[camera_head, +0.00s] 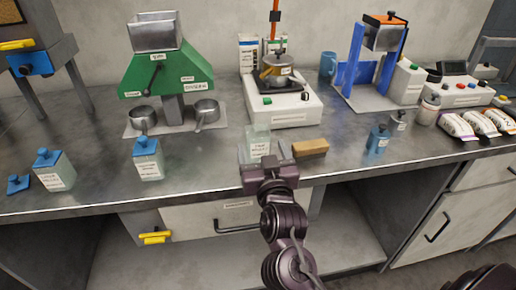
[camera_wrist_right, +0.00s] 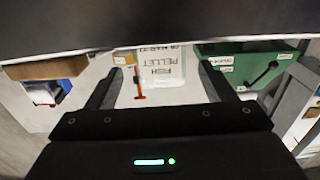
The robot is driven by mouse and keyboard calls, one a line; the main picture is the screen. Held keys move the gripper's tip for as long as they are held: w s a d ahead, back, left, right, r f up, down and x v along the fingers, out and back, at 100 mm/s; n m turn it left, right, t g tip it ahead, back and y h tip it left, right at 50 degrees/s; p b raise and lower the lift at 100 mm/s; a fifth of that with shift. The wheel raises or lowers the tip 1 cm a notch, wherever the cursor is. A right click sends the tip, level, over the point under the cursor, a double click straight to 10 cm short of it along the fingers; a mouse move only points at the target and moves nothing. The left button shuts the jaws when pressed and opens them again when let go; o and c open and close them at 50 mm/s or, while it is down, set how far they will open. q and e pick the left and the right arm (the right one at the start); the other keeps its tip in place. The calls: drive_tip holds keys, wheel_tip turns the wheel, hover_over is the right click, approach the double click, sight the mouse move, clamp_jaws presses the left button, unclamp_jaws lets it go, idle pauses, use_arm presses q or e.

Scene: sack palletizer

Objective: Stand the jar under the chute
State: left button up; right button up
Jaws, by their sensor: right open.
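A clear jar with a white label (camera_head: 258,146) stands upright near the bench's front edge, in front of the white hotplate device. In the right wrist view the jar (camera_wrist_right: 168,68) appears inverted, its label reading "FISH PELLET". My right gripper (camera_head: 268,163) is open at the bench edge, directly in front of the jar. In the wrist view its two fingers (camera_wrist_right: 160,72) point toward the jar, one on each side of the label; contact cannot be told. Which device holds the chute is unclear; a blue frame with a hopper (camera_head: 383,36) stands at right. My left gripper is not in view.
A wooden block (camera_head: 310,147) lies close right of the jar. Blue-capped jars (camera_head: 147,157) stand at left. A green divider (camera_head: 165,72) with two pans and a white hotplate (camera_head: 283,108) stand behind. Small bottles (camera_head: 378,139) and sachets are at right.

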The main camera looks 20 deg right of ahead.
sight(260, 145)
drive_tip(key=x, duration=0.5)
drive_tip(key=shift+w+f, duration=0.1)
drive_tip(key=shift+w, duration=0.1)
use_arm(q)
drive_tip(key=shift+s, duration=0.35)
use_arm(e)
drive_tip(key=shift+s, duration=0.1)
drive_tip(key=shift+c, duration=0.5)
drive_tip(key=c, duration=1.2)
drive_tip(key=shift+o, duration=0.2)
